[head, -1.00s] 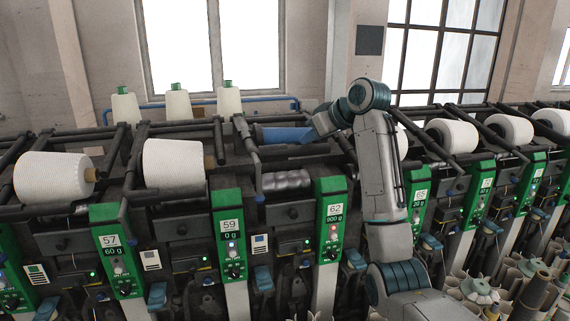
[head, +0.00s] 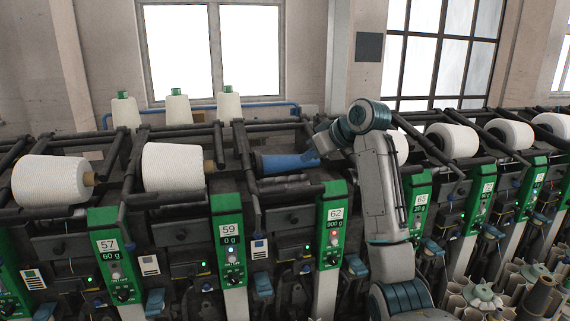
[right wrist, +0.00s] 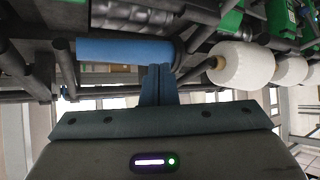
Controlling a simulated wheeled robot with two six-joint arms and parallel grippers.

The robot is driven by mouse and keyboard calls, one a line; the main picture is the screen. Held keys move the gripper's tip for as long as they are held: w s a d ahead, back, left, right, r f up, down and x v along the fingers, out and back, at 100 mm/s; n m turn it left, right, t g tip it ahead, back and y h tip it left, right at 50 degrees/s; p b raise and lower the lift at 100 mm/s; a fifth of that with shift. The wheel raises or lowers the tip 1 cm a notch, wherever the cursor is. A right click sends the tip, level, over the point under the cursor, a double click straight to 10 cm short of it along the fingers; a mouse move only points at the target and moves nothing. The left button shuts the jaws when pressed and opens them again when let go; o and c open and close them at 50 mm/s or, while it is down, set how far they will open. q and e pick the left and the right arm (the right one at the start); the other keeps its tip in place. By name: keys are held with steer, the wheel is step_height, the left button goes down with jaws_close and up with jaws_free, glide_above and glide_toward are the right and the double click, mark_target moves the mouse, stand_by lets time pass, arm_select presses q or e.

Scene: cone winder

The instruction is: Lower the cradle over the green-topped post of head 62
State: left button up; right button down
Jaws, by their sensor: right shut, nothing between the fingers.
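The green post of head 62 (head: 333,222) stands at centre, its display reading 900 g. Behind and left of it, the cradle (head: 244,148) carries a bare blue tube (head: 280,164) lying low over the dark ribbed drum (head: 287,184). The tube also shows in the right wrist view (right wrist: 118,49), with a dark cradle disc at its right end. My right gripper (head: 313,157) is shut at the tube's right end; its fingers (right wrist: 159,70) hold nothing and appear close to the tube. Contact is unclear. My left gripper is out of view.
White yarn packages sit on neighbouring heads, one at left (head: 172,166) and one at right (head: 452,140). Several cones stand on the rear ledge (head: 178,108). The green post of head 59 (head: 231,236) stands to the left. Dark bars run along the machine.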

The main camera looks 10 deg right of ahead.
steer(key=s+r+p, duration=0.2)
steer(key=s+r, duration=0.1)
steer(key=r, duration=0.3)
steer(key=shift+s, duration=0.25)
